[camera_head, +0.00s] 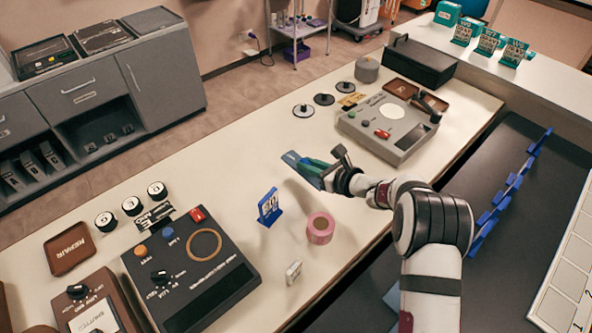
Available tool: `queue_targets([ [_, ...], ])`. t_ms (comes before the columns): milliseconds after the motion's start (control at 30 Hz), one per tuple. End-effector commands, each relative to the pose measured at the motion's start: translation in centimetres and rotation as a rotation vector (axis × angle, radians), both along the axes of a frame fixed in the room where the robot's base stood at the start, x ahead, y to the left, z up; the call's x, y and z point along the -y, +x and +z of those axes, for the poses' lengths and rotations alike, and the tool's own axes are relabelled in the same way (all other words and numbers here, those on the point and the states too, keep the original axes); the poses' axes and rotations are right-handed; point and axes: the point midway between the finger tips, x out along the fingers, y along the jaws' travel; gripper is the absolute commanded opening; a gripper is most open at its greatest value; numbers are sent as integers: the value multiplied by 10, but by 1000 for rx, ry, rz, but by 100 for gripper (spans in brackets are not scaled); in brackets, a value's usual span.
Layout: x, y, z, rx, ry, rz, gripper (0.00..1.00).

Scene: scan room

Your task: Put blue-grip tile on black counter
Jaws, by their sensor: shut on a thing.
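My gripper (328,172) is above the cream table, shut on a flat blue-and-teal tile (303,167). The tile is tilted and points to the left, clear of the table. Its face is too small to read, and the jaws hide its near end. A separate blue tile (268,207) with pale marks stands upright on the cream table, below and left of the held one. The black counter (431,273) is at the right, behind and beside my arm.
A pink tape roll (320,228) and a small pale block (293,272) lie on the cream table (237,151). A dark console (190,268) is at the left and a grey console (388,127) behind my gripper. Teal tiles (488,42) stand on the back-right white counter.

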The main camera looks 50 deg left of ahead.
Motion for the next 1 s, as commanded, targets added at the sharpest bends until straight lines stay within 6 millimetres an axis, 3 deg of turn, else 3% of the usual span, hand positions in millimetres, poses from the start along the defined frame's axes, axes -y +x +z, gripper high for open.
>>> queue_targets([
  [233,52,26,35,1,1,-3,0],
  [567,76,38,53,1,2,-12,0],
  [667,93,52,69,2,2,-60,0],
  [867,168,92,133,5,3,-255,0],
  [1000,246,110,188,8,3,-456,0],
])
